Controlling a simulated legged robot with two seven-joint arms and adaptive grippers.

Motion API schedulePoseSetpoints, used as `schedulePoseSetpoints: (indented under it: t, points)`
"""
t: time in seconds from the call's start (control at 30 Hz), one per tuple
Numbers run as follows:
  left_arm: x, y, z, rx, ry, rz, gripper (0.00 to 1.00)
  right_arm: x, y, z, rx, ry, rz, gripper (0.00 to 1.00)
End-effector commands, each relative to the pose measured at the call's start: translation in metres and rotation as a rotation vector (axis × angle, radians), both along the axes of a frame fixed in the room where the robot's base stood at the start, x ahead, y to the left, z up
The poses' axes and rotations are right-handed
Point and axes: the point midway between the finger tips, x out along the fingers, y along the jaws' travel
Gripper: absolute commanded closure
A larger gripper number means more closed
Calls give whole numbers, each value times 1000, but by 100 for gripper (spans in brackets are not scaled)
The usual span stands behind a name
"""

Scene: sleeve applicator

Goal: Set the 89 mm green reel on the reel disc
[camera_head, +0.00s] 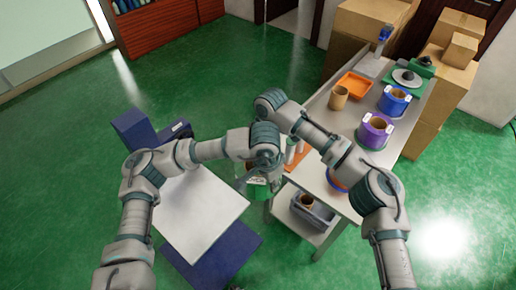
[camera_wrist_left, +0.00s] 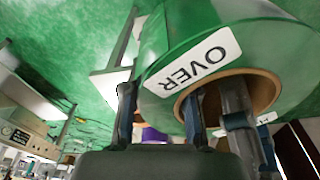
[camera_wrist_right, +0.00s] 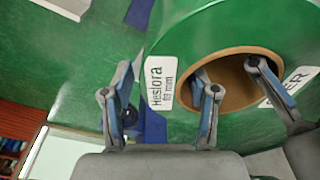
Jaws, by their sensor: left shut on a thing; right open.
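The green reel (camera_head: 258,193) hangs in the air below my wrists in the head view, left of the table. In the left wrist view its flat face with the word OVER and a cardboard core (camera_wrist_left: 262,88) shows. My left gripper (camera_wrist_left: 158,95) is shut on the reel's wall, one finger in the core and one outside. In the right wrist view the reel (camera_wrist_right: 200,40) carries a Heslora 89 mm label. My right gripper (camera_wrist_right: 160,95) is open, its fingers either side of the reel's wall. A grey disc with a dark knob (camera_head: 407,77), possibly the reel disc, stands at the table's far end.
A purple reel (camera_head: 376,130) and a blue reel (camera_head: 394,100) stand on the grey table (camera_head: 318,112). A cardboard core (camera_head: 339,97) and an orange tray (camera_head: 354,85) are nearby. A grey bin (camera_head: 312,211) sits on the lower shelf. A white-topped stand (camera_head: 205,215) is at left.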

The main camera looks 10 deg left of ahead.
Motion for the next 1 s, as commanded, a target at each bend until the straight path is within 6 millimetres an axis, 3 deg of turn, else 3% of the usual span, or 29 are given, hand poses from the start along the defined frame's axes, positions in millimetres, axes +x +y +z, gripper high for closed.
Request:
schedulePoseSetpoints:
  t: [0.1, 0.33, 0.47, 0.5, 0.6, 1.0]
  points:
    - [1, 0, 2, -2, -5, 0, 100, 0, 0, 0, 0, 0, 0, 43]
    - [0, 1, 2, -4, -3, -2, 100, 0, 2, 0, 0, -1, -1, 100]
    - [-1, 0, 2, -7, -2, -4, 100, 1, 2, 1, 1, -4, -3, 100]
    - [-1, 0, 2, -7, -2, -6, 66, 1, 3, 3, 5, -5, -3, 100]
    - [-1, -1, 2, -7, -2, -6, 42, 1, 3, 3, 6, -5, -3, 100]
    - [0, 0, 7, -2, -2, -1, 42, 0, 1, 3, 3, -2, 0, 100]
